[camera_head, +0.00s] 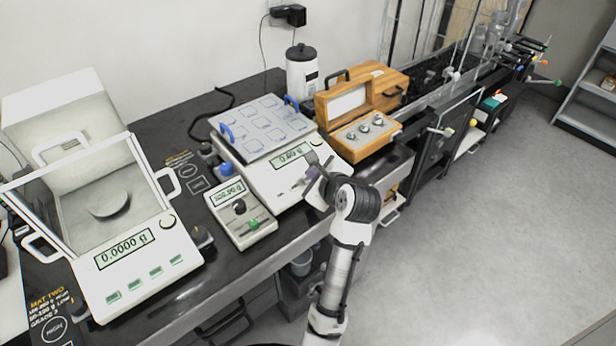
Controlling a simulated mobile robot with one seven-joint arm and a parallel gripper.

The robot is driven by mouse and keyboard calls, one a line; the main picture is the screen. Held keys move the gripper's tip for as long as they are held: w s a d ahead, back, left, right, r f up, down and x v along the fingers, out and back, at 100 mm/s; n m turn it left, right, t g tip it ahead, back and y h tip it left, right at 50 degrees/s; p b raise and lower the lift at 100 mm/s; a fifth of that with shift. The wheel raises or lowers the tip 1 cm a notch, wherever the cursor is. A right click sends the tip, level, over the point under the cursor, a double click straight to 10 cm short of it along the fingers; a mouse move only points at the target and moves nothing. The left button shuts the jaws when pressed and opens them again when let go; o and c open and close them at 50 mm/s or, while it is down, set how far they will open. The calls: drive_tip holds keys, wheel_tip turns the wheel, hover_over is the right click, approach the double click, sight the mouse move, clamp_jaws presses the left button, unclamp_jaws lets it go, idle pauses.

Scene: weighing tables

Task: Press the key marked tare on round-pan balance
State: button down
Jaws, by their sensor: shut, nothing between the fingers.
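The round-pan balance (140,270) stands at the left of the bench. Its grey round pan (109,204) sits inside a clear draft shield, and its display reads 0.0000 g. Several small green keys (155,272) lie in a row along its front panel; their markings are too small to read. My gripper (303,181) is shut and empty. It is well to the right of that balance, at the front panel of the middle balance (275,185). My gripper and wrist hide part of that panel; I cannot tell whether the fingertips touch it.
A blue-handled tray (262,125) lies on the middle balance. A small device (240,212) with a green knob stands between the two balances. An open wooden weight box (360,105) and a white canister (301,72) stand behind my gripper. Open floor lies at right.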

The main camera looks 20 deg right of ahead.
drive_tip(key=r+p, duration=0.1)
drive_tip(key=p, duration=0.1)
drive_tip(key=s+r+p, duration=0.1)
drive_tip(key=r+p, duration=0.2)
drive_tip(key=r, duration=0.1)
drive_tip(key=shift+s+d+p, duration=0.2)
drive_tip(key=shift+d+p, duration=0.05)
drive_tip(key=shift+p, duration=0.15)
drive_tip(key=shift+f, duration=0.1)
idle(0.4)
